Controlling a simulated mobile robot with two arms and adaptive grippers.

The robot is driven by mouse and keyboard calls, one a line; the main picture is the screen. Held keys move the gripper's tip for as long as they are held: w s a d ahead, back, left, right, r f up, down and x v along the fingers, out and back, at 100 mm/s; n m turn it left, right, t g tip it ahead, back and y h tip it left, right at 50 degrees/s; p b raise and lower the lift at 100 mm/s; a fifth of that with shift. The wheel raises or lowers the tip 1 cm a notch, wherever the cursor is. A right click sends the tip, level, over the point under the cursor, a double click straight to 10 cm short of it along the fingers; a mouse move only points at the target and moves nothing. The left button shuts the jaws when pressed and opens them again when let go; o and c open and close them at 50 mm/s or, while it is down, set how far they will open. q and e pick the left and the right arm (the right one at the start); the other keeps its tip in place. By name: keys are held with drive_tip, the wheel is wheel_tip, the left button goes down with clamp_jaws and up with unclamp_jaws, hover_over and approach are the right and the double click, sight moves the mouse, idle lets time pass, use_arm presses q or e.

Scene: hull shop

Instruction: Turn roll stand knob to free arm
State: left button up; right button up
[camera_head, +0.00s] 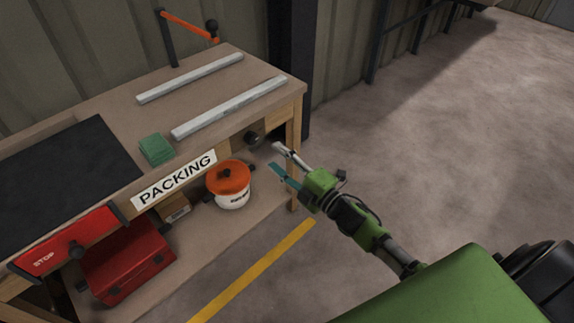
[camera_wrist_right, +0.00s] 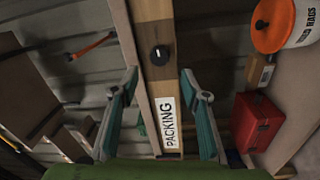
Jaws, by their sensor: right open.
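A round black knob (camera_head: 252,138) sits on the wooden front rail of the packing bench, near its right end. In the right wrist view the knob (camera_wrist_right: 159,55) faces me, with a pale mark on its face. An orange arm (camera_head: 190,25) lies tilted on a dark post at the bench's back; it also shows in the right wrist view (camera_wrist_right: 93,46). My right gripper (camera_head: 274,156) is open and empty, just right of the knob and apart from it. In the right wrist view the knob appears between and beyond the fingers (camera_wrist_right: 159,75). My left gripper is not in view.
The bench (camera_head: 105,90) bears two pale bars (camera_head: 230,107), a green stack (camera_head: 156,149) and a dark mat (camera_head: 65,160). A red STOP panel (camera_head: 65,243) is on its front. Below are a white bucket (camera_head: 233,199) and a red box (camera_head: 128,264). Floor at right is clear.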

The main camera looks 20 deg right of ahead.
drive_tip(key=v, duration=0.3)
drive_tip(key=shift+s+d, duration=0.1)
drive_tip(key=shift+f, duration=0.1)
idle(0.4)
